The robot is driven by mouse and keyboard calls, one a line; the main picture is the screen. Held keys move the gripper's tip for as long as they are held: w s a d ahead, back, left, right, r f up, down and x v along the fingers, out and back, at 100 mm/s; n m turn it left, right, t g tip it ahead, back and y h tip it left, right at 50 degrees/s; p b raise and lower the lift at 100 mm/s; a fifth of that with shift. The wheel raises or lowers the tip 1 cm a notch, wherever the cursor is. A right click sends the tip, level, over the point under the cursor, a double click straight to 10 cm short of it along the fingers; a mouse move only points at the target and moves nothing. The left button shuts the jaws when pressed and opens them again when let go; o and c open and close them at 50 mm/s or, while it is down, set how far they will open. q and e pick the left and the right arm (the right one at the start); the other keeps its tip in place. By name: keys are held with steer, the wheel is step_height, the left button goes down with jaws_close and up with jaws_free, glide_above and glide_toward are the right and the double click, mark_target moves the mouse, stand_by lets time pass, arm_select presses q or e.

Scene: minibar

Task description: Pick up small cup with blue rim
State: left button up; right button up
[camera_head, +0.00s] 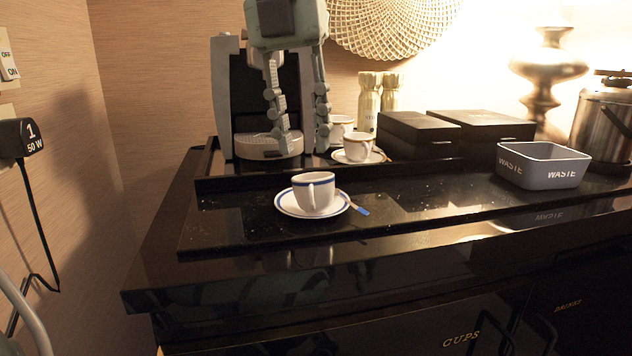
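The small white cup with a blue rim (313,194) stands upright on a white saucer with a blue rim (285,206), on the black counter at the centre of the head view. Its handle faces me. My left gripper (302,147) hangs from the top of the view, fingers pointing down and spread apart. It shows above and behind the cup in the picture, in front of the coffee machine, with nothing seen between its fingertips. My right gripper is not in view.
A stick with a blue end (359,208) lies at the saucer's right edge. The coffee machine (223,95) stands behind. A brown-rimmed cup (359,147), black boxes (480,125) and a grey waste bin (543,167) stand to the right. Counter left of the saucer is clear.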

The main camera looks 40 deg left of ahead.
mark_target(310, 191)
arm_select(q)
steer(key=f, duration=0.5)
steer(key=d+f, duration=0.1)
steer(key=f, duration=0.1)
steer(key=shift+f, duration=0.3)
steer(key=shift+c, duration=0.3)
steer(key=shift+w, duration=0.1)
jaws_close()
